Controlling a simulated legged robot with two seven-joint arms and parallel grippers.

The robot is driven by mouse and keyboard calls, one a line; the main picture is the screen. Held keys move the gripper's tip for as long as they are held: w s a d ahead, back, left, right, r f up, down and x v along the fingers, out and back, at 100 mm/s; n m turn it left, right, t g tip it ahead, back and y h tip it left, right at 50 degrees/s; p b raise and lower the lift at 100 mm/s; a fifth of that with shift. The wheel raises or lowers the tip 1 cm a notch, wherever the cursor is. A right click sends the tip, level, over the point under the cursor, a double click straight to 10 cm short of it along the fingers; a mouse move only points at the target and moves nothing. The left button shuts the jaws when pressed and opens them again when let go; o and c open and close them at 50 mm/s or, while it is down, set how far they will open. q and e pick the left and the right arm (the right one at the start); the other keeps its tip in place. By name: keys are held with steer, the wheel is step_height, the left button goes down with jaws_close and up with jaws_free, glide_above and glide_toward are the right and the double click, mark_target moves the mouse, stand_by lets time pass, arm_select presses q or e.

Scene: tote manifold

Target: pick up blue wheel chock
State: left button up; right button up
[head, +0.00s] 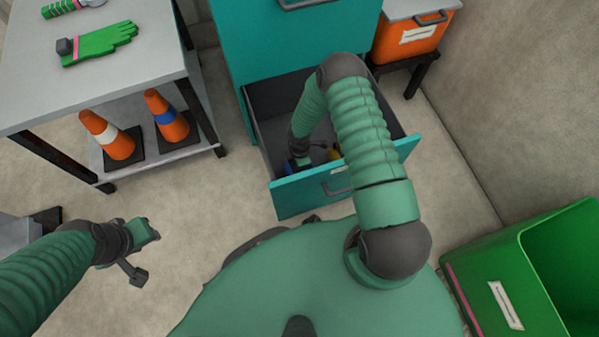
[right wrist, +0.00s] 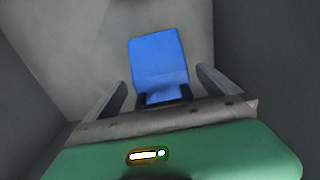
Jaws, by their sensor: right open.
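The blue wheel chock (right wrist: 157,62) lies on the grey floor of the open drawer, seen in the right wrist view. A small blue patch of it (head: 290,166) shows in the head view; the rest is hidden by my right arm. My right gripper (right wrist: 162,82) is open, with one finger on each side of the chock's near end. It reaches down inside the drawer in the head view. Whether the fingers touch the chock is unclear. My left gripper (head: 143,254) hangs empty over the floor at the left; its jaw opening is hard to judge.
The teal cabinet's open drawer (head: 297,196) has walls close around my right gripper. An orange box (head: 412,42) and green tote (head: 475,260) stand right.

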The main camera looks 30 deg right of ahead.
step_height(320, 180, down, 5)
steer(key=b, duration=0.3)
steer(key=shift+r+b, duration=0.2)
steer(key=shift+b, duration=0.2)
steer(key=shift+a+f, duration=0.1)
steer(key=shift+f, duration=0.1)
steer(key=shift+r, duration=0.15)
steer(key=shift+c, duration=1)
steer(key=c, duration=1.5)
